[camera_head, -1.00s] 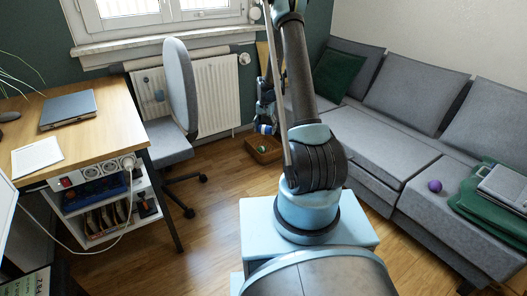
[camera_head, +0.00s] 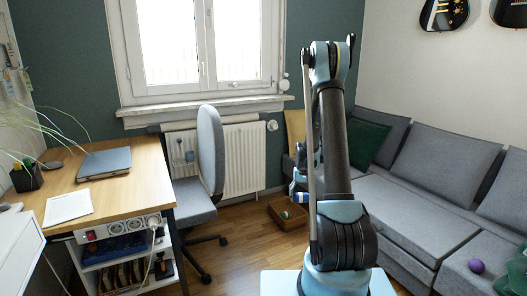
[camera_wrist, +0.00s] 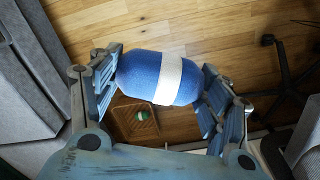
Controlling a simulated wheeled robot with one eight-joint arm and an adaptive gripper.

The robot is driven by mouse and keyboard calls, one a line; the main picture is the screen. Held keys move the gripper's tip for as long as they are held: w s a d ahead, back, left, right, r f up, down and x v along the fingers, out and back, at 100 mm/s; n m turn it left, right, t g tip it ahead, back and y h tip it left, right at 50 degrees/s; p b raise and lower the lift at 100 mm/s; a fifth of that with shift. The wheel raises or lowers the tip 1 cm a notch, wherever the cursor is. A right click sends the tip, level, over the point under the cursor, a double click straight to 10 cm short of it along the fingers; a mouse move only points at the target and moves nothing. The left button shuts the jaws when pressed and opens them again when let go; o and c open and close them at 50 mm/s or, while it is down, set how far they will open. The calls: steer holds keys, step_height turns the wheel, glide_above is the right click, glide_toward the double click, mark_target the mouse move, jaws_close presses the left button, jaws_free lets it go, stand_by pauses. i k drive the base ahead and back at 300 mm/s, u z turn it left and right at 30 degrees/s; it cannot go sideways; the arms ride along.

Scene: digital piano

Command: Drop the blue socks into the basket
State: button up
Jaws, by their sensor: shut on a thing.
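The blue socks (camera_wrist: 160,78), a rolled bundle with a white band, are held between the two fingers of my gripper (camera_wrist: 161,84) in the wrist view. The fingers press on the bundle from both ends. The brown basket (camera_wrist: 125,134) is on the wood floor below, partly hidden by the socks and my gripper; a small green thing lies in it. In the head view the basket (camera_head: 274,208) is on the floor between the chair and the sofa. My arm hides most of my gripper there, just above and right of the basket.
A grey sofa (camera_head: 405,215) runs along the right, with a purple ball (camera_head: 477,266) on it. A grey office chair (camera_head: 210,150) stands left of the basket, before a white radiator (camera_head: 246,160). A wooden desk (camera_head: 120,195) is at the left.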

mark_target(281, 210)
steer(key=z, duration=1.95)
steer(key=i, duration=0.85)
steer(key=u, duration=2.25)
